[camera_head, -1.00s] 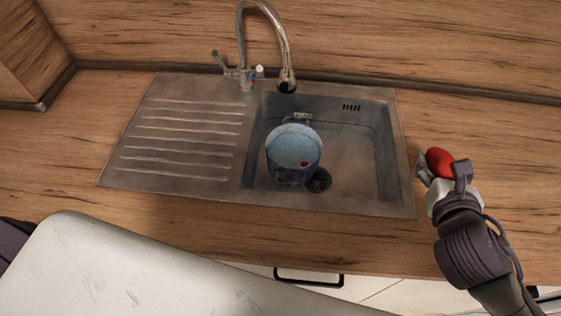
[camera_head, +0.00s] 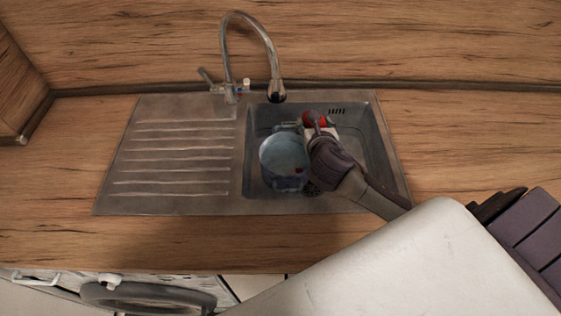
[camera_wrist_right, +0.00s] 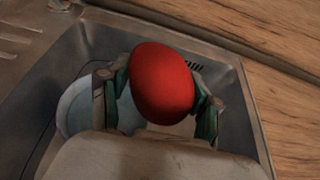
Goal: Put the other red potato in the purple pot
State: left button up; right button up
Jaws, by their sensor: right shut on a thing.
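The potato does not appear to be over the pot's opening. My left gripper is not in view.
The curved tap (camera_head: 272,62) stands behind the basin, close to my right gripper. The ribbed drainboard (camera_head: 175,150) left of the basin is bare. The wooden worktop (camera_head: 455,140) right of the sink is clear.

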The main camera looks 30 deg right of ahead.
jog(key=w+a+f, duration=0.6)
jog(key=w+f, duration=0.2)
jog(key=f, duration=0.2)
jog(key=shift+w+a+f, duration=0.3)
jog(key=shift+w+a, duration=0.1)
jog(key=shift+f, duration=0.6)
jog(key=o, duration=1.2)
jog(key=shift+o, duration=0.2)
jog(key=shift+r, duration=0.1)
